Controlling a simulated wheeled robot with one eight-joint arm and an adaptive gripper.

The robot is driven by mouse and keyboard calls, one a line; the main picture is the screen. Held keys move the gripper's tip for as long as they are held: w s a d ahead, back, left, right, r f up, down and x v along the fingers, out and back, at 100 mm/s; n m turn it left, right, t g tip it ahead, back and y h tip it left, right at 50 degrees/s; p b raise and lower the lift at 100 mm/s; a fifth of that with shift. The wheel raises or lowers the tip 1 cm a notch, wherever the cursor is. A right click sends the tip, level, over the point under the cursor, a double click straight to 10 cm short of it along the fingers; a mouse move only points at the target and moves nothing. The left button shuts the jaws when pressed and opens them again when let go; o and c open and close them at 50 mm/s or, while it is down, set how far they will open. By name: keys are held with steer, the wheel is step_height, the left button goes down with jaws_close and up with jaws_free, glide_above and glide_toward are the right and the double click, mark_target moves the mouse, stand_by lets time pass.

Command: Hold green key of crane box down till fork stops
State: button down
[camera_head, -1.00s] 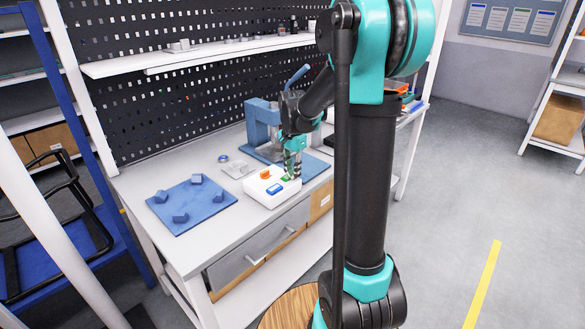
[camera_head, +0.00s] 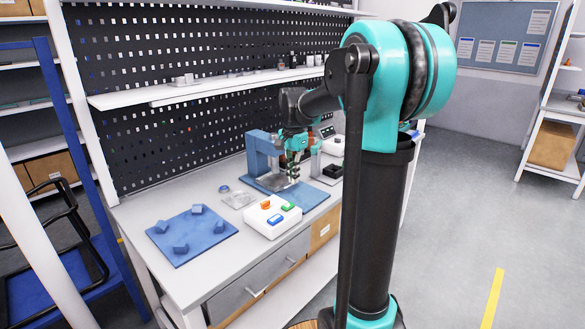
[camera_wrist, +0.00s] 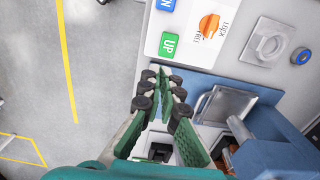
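In the wrist view the green key (camera_wrist: 169,45) reads UP and is uncovered. My gripper (camera_head: 294,178) is beyond the box, over the blue base plate, clear of the keys. In the wrist view its fingertips (camera_wrist: 158,72) come together with nothing between them. A blue stand (camera_head: 260,150) with a grey metal plate is beside the gripper. I cannot tell which part is the fork or whether it moves.
A blue mat (camera_head: 205,240) with several small blue blocks lies at the bench's left. A grey fixture (camera_head: 238,200) and a small blue ring (camera_head: 223,188) lie behind the box. A white device (camera_head: 332,146) stands to the gripper's right. The bench front is clear.

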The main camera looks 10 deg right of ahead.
step_height(320, 180, up, 3)
steer(key=shift+r, duration=0.15)
stand_by(0.3)
steer(key=s+d+f+n+t, duration=0.2)
steer(key=s+f+n, duration=0.8)
steer(key=s+f, duration=1)
steer(key=s+t, duration=0.2)
steer(key=s, duration=0.1)
steer(key=shift+s+f+n, duration=0.3)
steer(key=shift+n, duration=0.1)
steer(key=shift+a, duration=0.15)
